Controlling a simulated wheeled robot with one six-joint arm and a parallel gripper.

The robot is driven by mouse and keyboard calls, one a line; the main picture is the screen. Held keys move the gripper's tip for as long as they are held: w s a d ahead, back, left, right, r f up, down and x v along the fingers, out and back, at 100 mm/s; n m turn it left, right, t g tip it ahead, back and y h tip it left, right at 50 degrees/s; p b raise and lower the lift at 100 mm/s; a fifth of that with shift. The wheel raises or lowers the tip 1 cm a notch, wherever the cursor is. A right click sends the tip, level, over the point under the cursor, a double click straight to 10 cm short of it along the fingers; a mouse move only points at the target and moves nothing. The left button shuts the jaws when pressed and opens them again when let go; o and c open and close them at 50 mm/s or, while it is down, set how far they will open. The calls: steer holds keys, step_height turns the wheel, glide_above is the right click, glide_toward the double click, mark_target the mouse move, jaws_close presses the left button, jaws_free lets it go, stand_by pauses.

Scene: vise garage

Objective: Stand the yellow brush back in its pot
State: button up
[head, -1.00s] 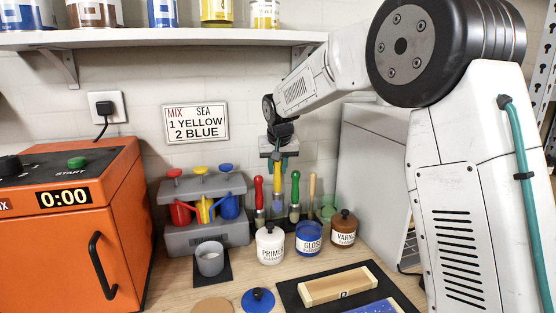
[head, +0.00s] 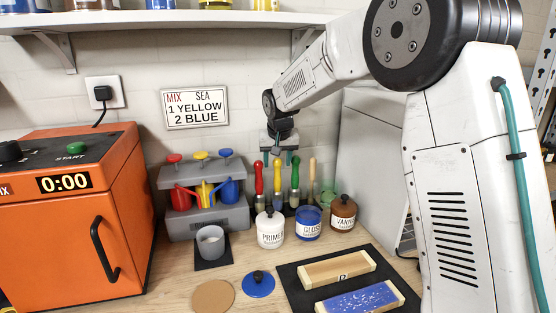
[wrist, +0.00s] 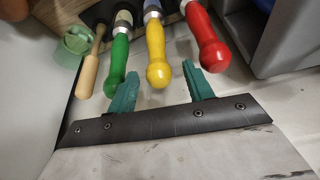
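The yellow brush (head: 277,178) stands upright, handle up, in the row at the back of the bench, between the red brush (head: 259,180) and the green brush (head: 295,178). Its bristles and its pot's opening are hidden behind the paint jars in the head view. In the wrist view the yellow handle (wrist: 156,55) and part of its metal ferrule show. My gripper (head: 278,159) is just above the yellow handle's end. Its teal fingers are spread apart in the wrist view (wrist: 160,72), with nothing between them and the handle tip just beyond.
A wooden-handled tool (head: 312,175) stands right of the green brush. Primer (head: 271,232), gloss (head: 308,226) and varnish (head: 343,214) jars stand in front. A grey dispenser (head: 206,219) is left, a grey cabinet (head: 368,170) right. A blue-painted board (head: 360,299) lies at the front.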

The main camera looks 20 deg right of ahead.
steer(key=v, duration=0.7)
steer(key=shift+r, duration=0.4)
steer(key=shift+s, duration=0.15)
steer(key=s+d+f+n+g, duration=0.1)
steer(key=s+d+f, duration=0.1)
steer(key=s, duration=2.1)
steer(key=s+d+f+g, duration=0.1)
steer(key=s+f+g, duration=0.1)
steer(key=s, duration=2.1)
steer(key=shift+d+f+n+y, duration=0.4)
steer(key=shift+f, duration=0.1)
